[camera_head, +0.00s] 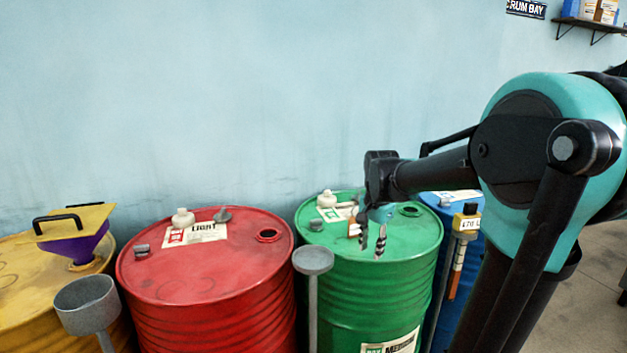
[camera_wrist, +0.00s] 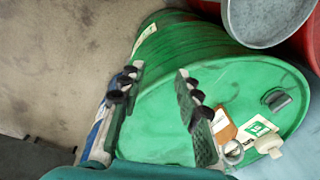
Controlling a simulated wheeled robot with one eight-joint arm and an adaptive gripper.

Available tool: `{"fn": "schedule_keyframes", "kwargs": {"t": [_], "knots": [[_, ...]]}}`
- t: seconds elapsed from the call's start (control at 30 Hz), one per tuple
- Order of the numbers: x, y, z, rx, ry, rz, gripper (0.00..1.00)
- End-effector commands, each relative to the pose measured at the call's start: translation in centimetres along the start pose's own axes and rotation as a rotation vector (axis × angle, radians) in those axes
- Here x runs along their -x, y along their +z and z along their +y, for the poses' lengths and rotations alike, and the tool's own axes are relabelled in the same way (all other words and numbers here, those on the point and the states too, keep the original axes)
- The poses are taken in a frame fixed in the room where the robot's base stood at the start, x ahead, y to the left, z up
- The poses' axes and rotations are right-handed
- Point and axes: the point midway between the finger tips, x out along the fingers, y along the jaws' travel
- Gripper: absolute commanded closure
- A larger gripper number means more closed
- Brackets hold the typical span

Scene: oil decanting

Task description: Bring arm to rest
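My gripper (camera_head: 372,251) hangs from my arm over the top of the green drum (camera_head: 425,240) in the head view, fingers pointing down. In the wrist view my gripper (camera_wrist: 159,71) has its two fingers spread apart with nothing between them, and the green drum (camera_wrist: 175,110) lies behind them. My arm reaches in from the right and is bent. The gap between the fingertips and the drum lid cannot be told exactly.
A red drum (camera_head: 205,265) stands left of the green one, a yellow drum (camera_head: 20,285) with a purple funnel (camera_head: 75,246) further left, a blue drum (camera_head: 466,215) at right. Open floor (camera_head: 598,295) shows at right.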

Motion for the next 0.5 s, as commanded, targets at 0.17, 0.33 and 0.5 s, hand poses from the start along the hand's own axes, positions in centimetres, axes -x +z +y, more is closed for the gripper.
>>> {"fn": "schedule_keyframes", "kwargs": {"t": [0.17, 0.33, 0.5], "knots": [[-3.9, 2.2, 4.4, 0.231, -0.050, 0.049, 0.66], [-8.8, 5.6, 10.3, 0.549, -0.095, 0.138, 0.66], [-11.9, 8.2, 14.4, 0.781, -0.109, 0.214, 0.66]]}}
